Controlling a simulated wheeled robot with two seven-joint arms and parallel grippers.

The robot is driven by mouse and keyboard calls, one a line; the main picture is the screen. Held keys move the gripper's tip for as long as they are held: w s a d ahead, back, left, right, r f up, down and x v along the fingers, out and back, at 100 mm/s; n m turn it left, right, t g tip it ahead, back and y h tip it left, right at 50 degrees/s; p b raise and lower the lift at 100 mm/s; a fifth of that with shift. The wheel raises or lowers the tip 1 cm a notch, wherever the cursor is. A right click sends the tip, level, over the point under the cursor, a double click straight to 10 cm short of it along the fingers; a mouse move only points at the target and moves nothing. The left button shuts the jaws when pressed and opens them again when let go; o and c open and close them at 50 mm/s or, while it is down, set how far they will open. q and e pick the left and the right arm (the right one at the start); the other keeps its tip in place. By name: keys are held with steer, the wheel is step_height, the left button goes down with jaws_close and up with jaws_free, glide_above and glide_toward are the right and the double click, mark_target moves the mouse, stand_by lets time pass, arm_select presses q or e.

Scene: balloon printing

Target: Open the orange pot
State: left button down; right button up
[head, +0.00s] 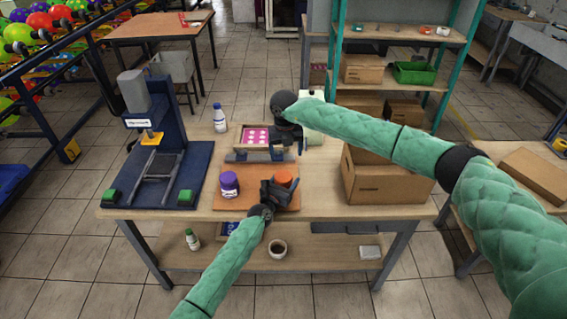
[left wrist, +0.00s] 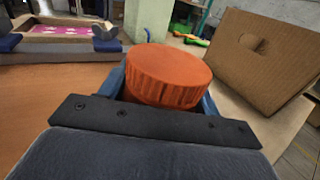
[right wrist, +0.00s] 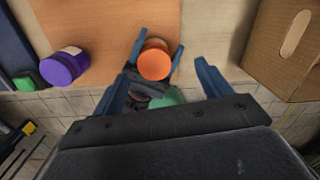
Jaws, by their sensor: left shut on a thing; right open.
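The orange pot with its ribbed orange lid (head: 285,178) stands upright on the brown board (head: 228,203) near the table's front. Its lid fills the middle of the left wrist view (left wrist: 167,75) and shows from above in the right wrist view (right wrist: 154,62). My left gripper (head: 279,190) is shut on the pot, with its blue fingers on both sides below the lid; the pot's body is mostly hidden. My right gripper (right wrist: 168,78) is open and empty, above the pot and apart from it. The lid is on the pot.
A purple pot (head: 229,184) stands left of the orange pot. A press (head: 150,140) is at the table's left, and an open cardboard box (head: 388,184) at the right. Behind the board is a fixture with a pink-dotted plate (head: 255,137); a white bottle (head: 219,118) stands near it.

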mark_target(284, 176)
steer(key=shift+s+f+m+g, duration=0.15)
steer(key=shift+s+m+g, duration=0.2)
steer(key=shift+s, duration=0.6)
steer(key=shift+s+a+f+m, duration=0.1)
steer(key=shift+s+a+m, duration=0.1)
steer(key=shift+a+m, duration=0.35)
steer(key=shift+d+f, duration=0.15)
steer(key=shift+f, duration=3.85)
steer(key=shift+c, duration=0.5)
